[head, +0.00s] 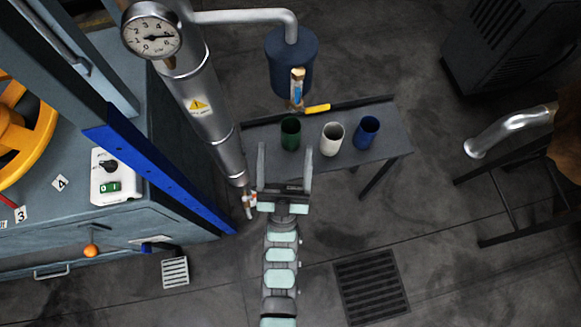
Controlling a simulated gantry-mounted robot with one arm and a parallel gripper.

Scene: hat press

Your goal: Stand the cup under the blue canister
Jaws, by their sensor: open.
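The blue canister (291,52) hangs from a grey pipe, with a small tap and yellow handle (317,108) at its lower end. Three cups stand upright in a row on a small grey table (392,147): a green cup (290,134), a white cup (332,138) and a blue cup (367,132). The green cup is closest to the tap. My gripper (285,152) is open, its two long fingers pointing at the table's front edge. The green cup shows between and beyond the fingertips. I cannot tell whether the fingers touch anything.
A thick metal cylinder (198,95) with a pressure gauge (152,31) stands left of the table. A blue-grey press cabinet (130,215) fills the left side. A dark stand with a shiny pipe (510,130) is at the right.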

